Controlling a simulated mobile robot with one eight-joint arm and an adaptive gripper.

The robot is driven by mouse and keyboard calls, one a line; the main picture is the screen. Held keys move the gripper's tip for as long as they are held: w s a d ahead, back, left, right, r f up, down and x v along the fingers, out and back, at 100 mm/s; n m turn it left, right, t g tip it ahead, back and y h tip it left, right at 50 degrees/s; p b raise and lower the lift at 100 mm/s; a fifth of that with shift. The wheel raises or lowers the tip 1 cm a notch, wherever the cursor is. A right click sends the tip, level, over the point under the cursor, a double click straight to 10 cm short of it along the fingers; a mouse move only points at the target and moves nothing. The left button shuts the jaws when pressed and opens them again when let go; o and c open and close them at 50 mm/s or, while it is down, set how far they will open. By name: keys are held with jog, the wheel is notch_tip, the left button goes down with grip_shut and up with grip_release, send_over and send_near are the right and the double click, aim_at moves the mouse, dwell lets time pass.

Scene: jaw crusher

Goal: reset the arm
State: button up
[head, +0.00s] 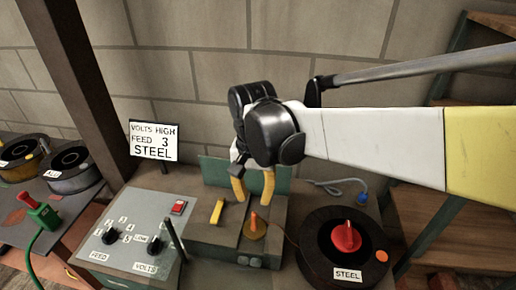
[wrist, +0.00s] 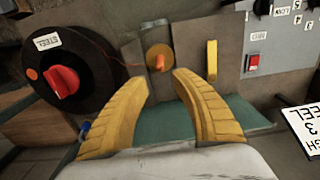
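My arm reaches in from the right in the head view, with white and yellow links. My gripper (head: 254,188) has two yellow fingers and hangs over the back part of the feed box. In the wrist view the gripper (wrist: 162,88) is open, with a clear gap between the fingertips and nothing held. An orange knob on a round disc (head: 255,223) lies in front of the fingers; it also shows in the wrist view (wrist: 159,60), beyond the gap. A yellow lever (head: 217,211) stands on the box to the left of the gripper.
A black spool labelled STEEL (head: 318,259) with a red knob (head: 345,236) sits at the right. A control panel (head: 128,238) with dials and a red switch (head: 178,207) is at the left. A sign (head: 153,141) stands behind it. A brick wall (head: 190,60) closes the back.

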jog(key=shift+d, duration=0.1)
jog(key=s+d+r+t, duration=0.1)
jog(key=s+d+t, duration=0.2)
jog(key=d, duration=0.8)
jog(key=s+d+r+n+t, duration=0.1)
jog(key=s+d+t, duration=0.3)
jog(key=d, duration=0.6)
jog(key=shift+s+d+r+n, duration=0.35)
jog(key=shift+s+r, duration=0.25)
jog(key=shift+s, duration=0.35)
